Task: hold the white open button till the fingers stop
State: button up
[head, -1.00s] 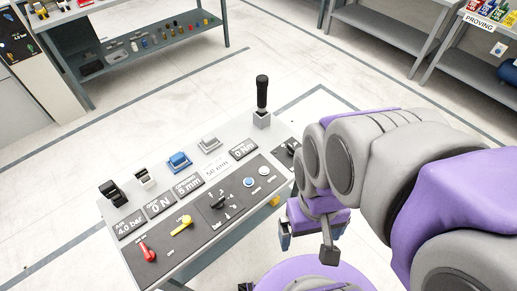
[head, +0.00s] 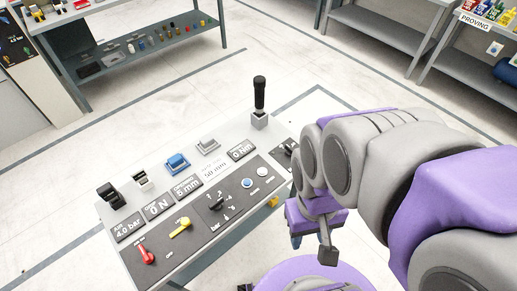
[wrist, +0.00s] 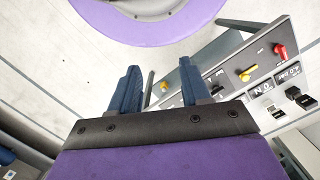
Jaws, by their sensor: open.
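The control panel (head: 183,233) is a dark sloping plate on a grey console. Two small round buttons sit side by side near its right end. The one nearer the right looks white (head: 262,171), and the other looks bluish (head: 246,183); their labels are too small to read. My gripper (head: 312,247) hangs beyond the console's right front edge, to the right of and apart from both buttons. In the wrist view my gripper (wrist: 158,76) has two blue fingers spread apart with nothing between them. I cannot make out the buttons in the wrist view.
The panel also holds a red lever (head: 145,254), a yellow lever (head: 181,227) and a black selector knob (head: 216,204). A black joystick (head: 259,95) stands upright at the back right. A blue block (head: 177,162) sits behind the display plates. Open floor surrounds the console.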

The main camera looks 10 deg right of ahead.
grip_shut()
dwell(0.9)
